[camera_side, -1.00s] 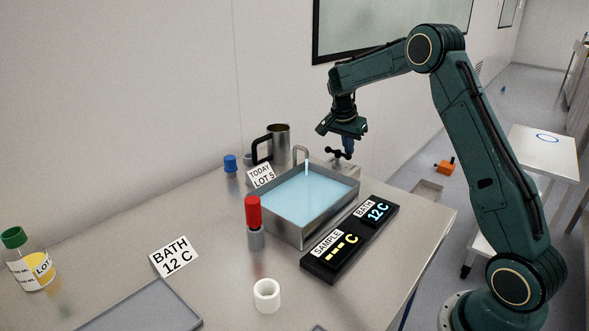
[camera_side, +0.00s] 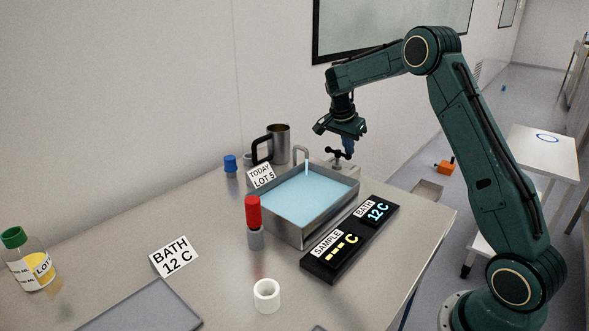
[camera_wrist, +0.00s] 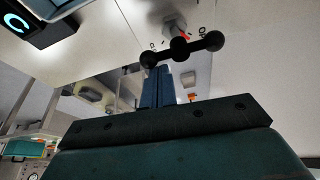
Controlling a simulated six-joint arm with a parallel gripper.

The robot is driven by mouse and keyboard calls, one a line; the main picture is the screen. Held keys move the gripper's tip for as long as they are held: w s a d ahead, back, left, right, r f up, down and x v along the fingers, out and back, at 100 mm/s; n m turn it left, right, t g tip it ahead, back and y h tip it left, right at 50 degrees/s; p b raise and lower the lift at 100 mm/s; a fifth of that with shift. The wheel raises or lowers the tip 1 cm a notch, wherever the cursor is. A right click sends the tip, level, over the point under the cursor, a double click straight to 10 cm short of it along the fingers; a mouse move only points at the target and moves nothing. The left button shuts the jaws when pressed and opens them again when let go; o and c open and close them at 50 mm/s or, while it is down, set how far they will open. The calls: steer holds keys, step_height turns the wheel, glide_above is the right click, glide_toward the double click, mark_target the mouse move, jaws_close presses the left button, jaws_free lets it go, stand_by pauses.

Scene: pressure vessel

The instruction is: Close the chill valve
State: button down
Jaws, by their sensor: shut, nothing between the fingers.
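The chill valve has a black bar handle with ball ends (camera_side: 338,154), at the back right corner of the bath. In the wrist view the handle (camera_wrist: 180,50) lies across the top, with a red mark beside its hub. My gripper (camera_side: 349,149) points down at the handle's right end in the side view. Its blue fingers (camera_wrist: 157,72) are shut and empty, close beside the handle's left ball in the wrist view. I cannot tell whether they touch it. A pale stream runs from the curved spout (camera_side: 299,148) into the steel bath (camera_side: 305,236) of blue liquid.
A black display (camera_side: 347,240) in front of the bath reads BATH 12 C and SAMPLE --- C. A steel mug (camera_side: 279,143) and a blue cap (camera_side: 230,163) stand behind. A red-topped tube (camera_side: 253,211) and a white ring (camera_side: 267,294) stand in front.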

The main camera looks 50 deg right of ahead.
steer(key=shift+a+m, duration=0.15)
steer(key=shift+m, duration=0.25)
steer(key=m, duration=0.2)
steer(key=a+m+g, duration=0.1)
steer(key=m, duration=0.1)
steer(key=m+g, duration=0.1)
steer(key=m, duration=0.1)
steer(key=shift+a+y, duration=0.3)
steer(key=shift+y, duration=0.1)
steer(key=shift+w+a, duration=0.2)
steer(key=shift+a, duration=0.35)
steer(key=shift+w+a, duration=0.3)
steer(key=shift+w, duration=0.05)
steer(key=shift+w+a, duration=0.25)
steer(key=shift+w, duration=0.1)
steer(key=shift+s, duration=0.1)
